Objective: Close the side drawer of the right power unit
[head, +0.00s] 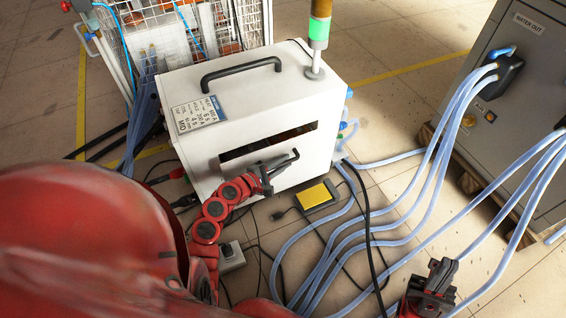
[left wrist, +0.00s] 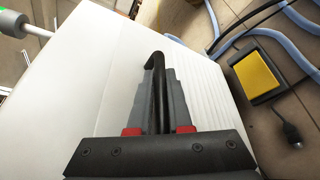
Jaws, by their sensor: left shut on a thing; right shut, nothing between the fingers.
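The power unit (head: 245,88) is a white box with a black carry handle on top and a label on its upper left. A dark gap (head: 262,143) runs along its side above the white side drawer's front (head: 232,172). I cannot tell exactly how far out the drawer stands. My left gripper (head: 272,170) is at the drawer front, shut on its black bar handle (head: 291,158). In the left wrist view the grey fingers (left wrist: 159,88) close around the handle (left wrist: 156,62), whose bent end shows beyond them. My right gripper (head: 436,279) is shut and empty, low at the right, away from the unit.
A yellow-topped pedal (head: 313,195) lies on the floor beside the unit. Pale blue hoses (head: 412,195) and black cables cross the floor towards a grey cabinet (head: 525,95). A signal light (head: 318,32) stands at the unit's corner. A white wire cage (head: 165,30) is behind.

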